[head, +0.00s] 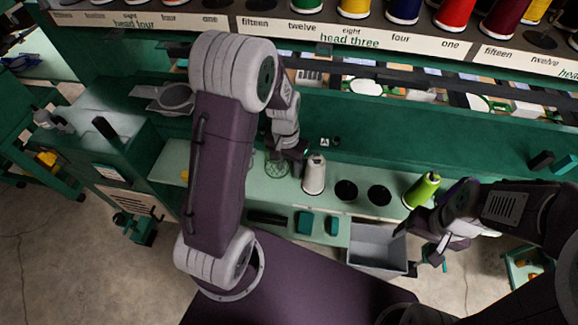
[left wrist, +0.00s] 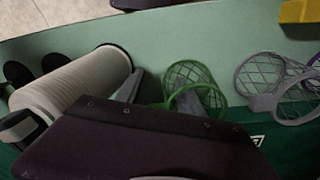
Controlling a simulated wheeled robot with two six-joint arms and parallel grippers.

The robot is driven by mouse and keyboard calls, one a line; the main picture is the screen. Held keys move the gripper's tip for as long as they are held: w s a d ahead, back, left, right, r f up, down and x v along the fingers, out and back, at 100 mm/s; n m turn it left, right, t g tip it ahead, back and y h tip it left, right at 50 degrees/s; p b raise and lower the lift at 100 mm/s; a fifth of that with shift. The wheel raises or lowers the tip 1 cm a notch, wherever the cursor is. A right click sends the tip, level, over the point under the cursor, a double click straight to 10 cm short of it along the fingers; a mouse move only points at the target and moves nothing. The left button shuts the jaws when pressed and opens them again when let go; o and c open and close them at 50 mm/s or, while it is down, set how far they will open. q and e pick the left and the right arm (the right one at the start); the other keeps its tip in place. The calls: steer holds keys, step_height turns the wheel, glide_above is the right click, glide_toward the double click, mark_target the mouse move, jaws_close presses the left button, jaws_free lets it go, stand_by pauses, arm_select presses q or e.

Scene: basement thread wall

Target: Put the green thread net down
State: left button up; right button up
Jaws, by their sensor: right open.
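The green thread net (head: 276,168) is a small mesh cup at the back of the pale green shelf in the head view. In the left wrist view it lies in the middle (left wrist: 205,78), its round rim toward my gripper. My left gripper (head: 292,156) is right at the net, low over the shelf, with a grey finger beside it. My right gripper (head: 428,258) is open and empty at the right, beside the grey bin.
A white thread cone (head: 314,174) stands just right of the left gripper. Grey nets (left wrist: 262,80) lie beside the green one. The grey bin (head: 377,266) is at the shelf front. Two dark round holders sit between the cones.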

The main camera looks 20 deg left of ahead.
mark_target(287, 164)
arm_select(q)
step_height(287, 164, up, 12)
steer(key=s+d+f+n+t, duration=0.1)
steer(key=s+f, duration=0.5)
steer(key=s, duration=0.3)
steer(key=shift+s+d+n+y+p, duration=0.3)
steer(key=shift+p, duration=0.05)
steer(key=shift+w, duration=0.1)
